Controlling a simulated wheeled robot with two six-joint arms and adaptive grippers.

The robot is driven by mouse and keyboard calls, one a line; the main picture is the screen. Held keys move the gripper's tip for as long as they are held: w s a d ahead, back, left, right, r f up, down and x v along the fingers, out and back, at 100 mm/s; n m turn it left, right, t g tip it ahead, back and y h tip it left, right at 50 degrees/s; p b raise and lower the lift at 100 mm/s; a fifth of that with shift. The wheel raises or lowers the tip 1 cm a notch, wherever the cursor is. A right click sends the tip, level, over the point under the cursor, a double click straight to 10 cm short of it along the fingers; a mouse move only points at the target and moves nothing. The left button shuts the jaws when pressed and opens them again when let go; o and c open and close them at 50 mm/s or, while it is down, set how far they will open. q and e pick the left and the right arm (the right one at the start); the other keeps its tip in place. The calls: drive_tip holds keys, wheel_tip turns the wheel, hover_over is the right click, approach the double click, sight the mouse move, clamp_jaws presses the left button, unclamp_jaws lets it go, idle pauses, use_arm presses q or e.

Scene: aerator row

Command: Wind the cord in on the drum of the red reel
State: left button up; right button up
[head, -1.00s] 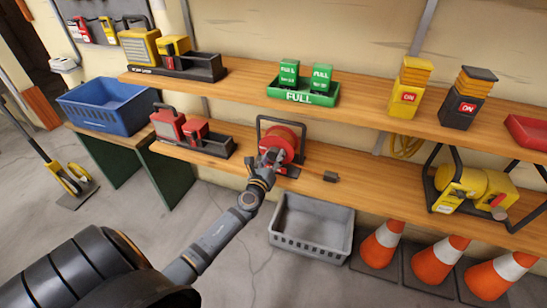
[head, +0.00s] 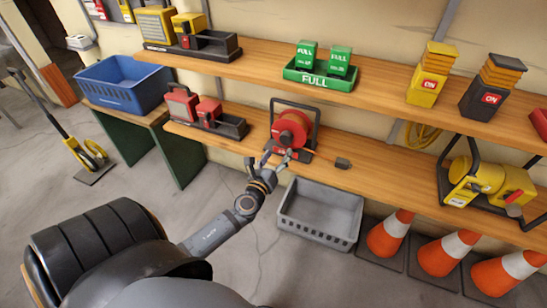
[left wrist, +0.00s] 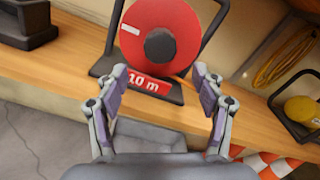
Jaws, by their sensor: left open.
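The red reel (head: 290,130) stands in a black frame on the lower wooden shelf. In the left wrist view the red drum (left wrist: 160,40) shows a dark round hub and a red "10 m" label below it. An orange cord runs right from the reel to a dark plug (head: 342,163) lying on the shelf. My left gripper (head: 276,160) is open and empty, in front of the reel at the shelf's front edge. In the left wrist view its fingers (left wrist: 158,100) are spread wide below the drum, with nothing between them. My right gripper is not in view.
A grey crate (head: 318,214) stands on the floor below the shelf, with orange cones (head: 390,234) to its right. Red devices in a black holder (head: 232,127) stand left of the reel.

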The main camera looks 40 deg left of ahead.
use_arm(q)
drive_tip(key=v, duration=0.4)
idle(0.4)
